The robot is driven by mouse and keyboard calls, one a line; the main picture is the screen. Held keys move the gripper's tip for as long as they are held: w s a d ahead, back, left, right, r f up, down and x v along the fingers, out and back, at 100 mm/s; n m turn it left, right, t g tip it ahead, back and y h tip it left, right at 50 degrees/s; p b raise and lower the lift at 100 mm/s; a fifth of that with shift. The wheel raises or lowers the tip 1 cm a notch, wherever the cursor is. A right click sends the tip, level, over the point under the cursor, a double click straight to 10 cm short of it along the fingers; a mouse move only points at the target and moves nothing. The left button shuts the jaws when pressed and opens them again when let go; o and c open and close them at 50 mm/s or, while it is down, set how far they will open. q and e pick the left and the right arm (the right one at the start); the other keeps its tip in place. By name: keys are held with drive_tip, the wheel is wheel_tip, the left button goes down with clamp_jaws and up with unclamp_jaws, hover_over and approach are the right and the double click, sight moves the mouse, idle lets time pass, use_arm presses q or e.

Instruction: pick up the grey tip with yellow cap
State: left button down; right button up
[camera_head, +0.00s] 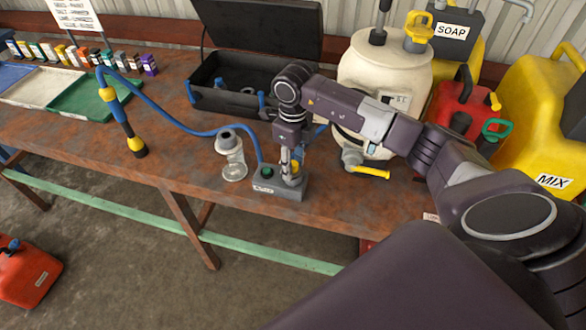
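My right gripper (291,168) points down over a small grey box (264,192) with a green button and a white label, near the bench's front edge. A small piece with a yellow spot (296,168) shows at its fingertips. It may be the grey tip with yellow cap, but it is too small and too covered to be sure. I cannot tell whether the fingers are closed on it or around it, or whether it touches the box. My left gripper is out of view.
A blue hose (180,124) runs from a yellow-and-black wand (128,128) to the box area. An open black case (205,98) is behind, a cream tank (372,72) behind right. A green tray (85,100) lies left.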

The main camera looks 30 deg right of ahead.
drive_tip(key=c, duration=0.8)
